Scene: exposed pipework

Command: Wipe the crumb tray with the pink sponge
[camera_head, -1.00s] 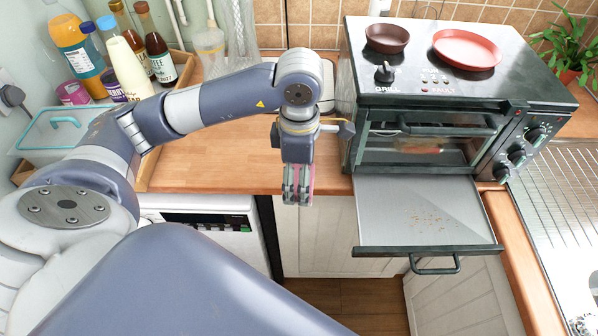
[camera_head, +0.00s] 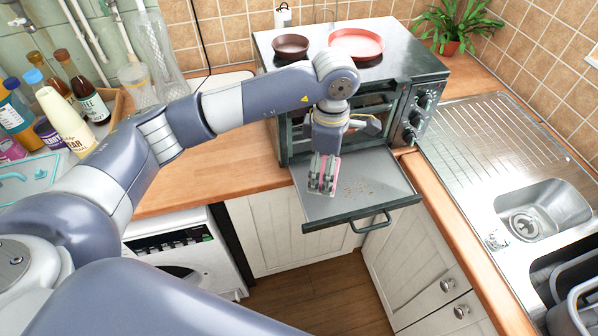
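The crumb tray (camera_head: 385,192) is a flat grey tray with a dark front rim and handle, pulled out below the toaster oven (camera_head: 430,72). Brown crumbs (camera_head: 358,188) lie around its middle. My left gripper (camera_head: 323,178) points down over the left part of the tray, shut on the pink sponge (camera_head: 330,172). The fingers hide part of the sponge. I cannot tell whether the sponge touches the tray. My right gripper is not in view.
A red plate (camera_head: 356,44) and a brown bowl (camera_head: 290,46) stand on the oven. The sink (camera_head: 540,210) is on the right. Bottles (camera_head: 85,88) and a glass vase (camera_head: 156,50) stand at the back left. The wooden counter (camera_head: 225,165) left of the oven is clear.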

